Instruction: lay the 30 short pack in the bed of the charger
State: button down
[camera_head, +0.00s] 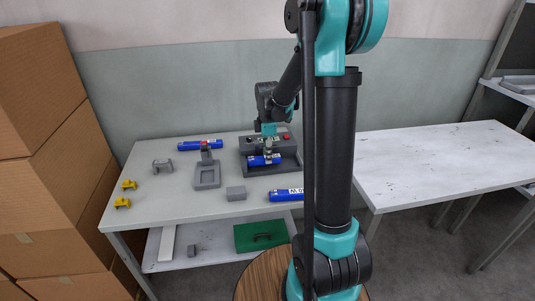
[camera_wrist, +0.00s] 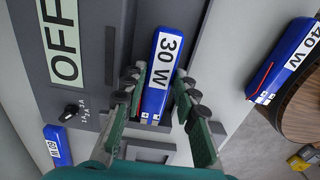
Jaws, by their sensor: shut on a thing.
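The 30 short pack (camera_wrist: 161,78) is a blue block with a white "30 W" label. My gripper (camera_wrist: 160,84) is shut on it, one finger on each side. In the head view the blue pack (camera_head: 264,160) hangs from my gripper (camera_head: 266,152) at the charger's front. The charger (camera_head: 290,164) is a dark grey unit with a raised back and a low front. In the wrist view the charger (camera_wrist: 98,18) shows an "OFF" label and a small black knob. The pack lies over its bed; I cannot tell whether it touches the bottom.
A blue "40 W" pack (camera_wrist: 287,62) lies right of the charger in the wrist view. Another blue pack (camera_head: 200,145) lies at the back left.

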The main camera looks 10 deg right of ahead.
jog(key=shift+f, duration=0.8)
dwell(0.4)
jog(key=c, duration=1.1)
grip_release()
